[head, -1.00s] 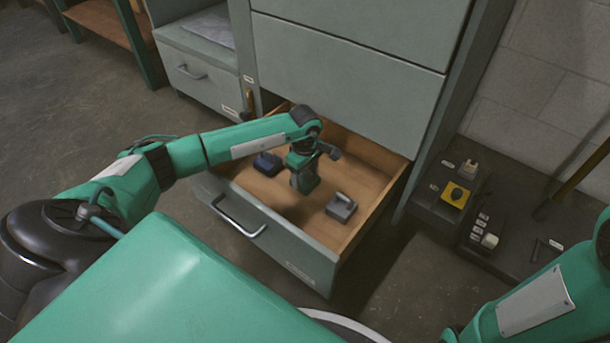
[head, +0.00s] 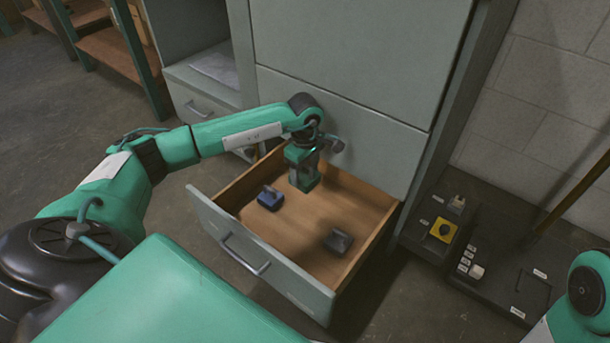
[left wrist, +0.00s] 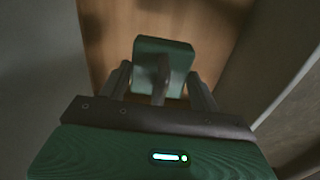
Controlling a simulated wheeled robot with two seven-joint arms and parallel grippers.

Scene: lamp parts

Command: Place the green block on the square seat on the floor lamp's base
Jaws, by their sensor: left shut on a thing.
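My left gripper (head: 304,166) is shut on the green block (left wrist: 178,48) and holds it above the open drawer. In the left wrist view the fingers (left wrist: 160,82) grip the block's near side, with the drawer's wooden floor behind it. In the head view the block (head: 304,181) hangs below the gripper and partly blends with it. The floor lamp's base (head: 505,300) is the dark slab with a pole at the lower right, well apart from the block. A dark square outline (head: 531,290) shows on it; its depth is unclear. My right gripper is out of view.
The open drawer (head: 262,290) holds a blue block (head: 270,199) and a grey block (head: 338,241). A yellow square piece with a dark knob (head: 442,230) and a pale block (head: 477,271) sit at the right. The cabinet front (head: 350,70) stands behind my left gripper.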

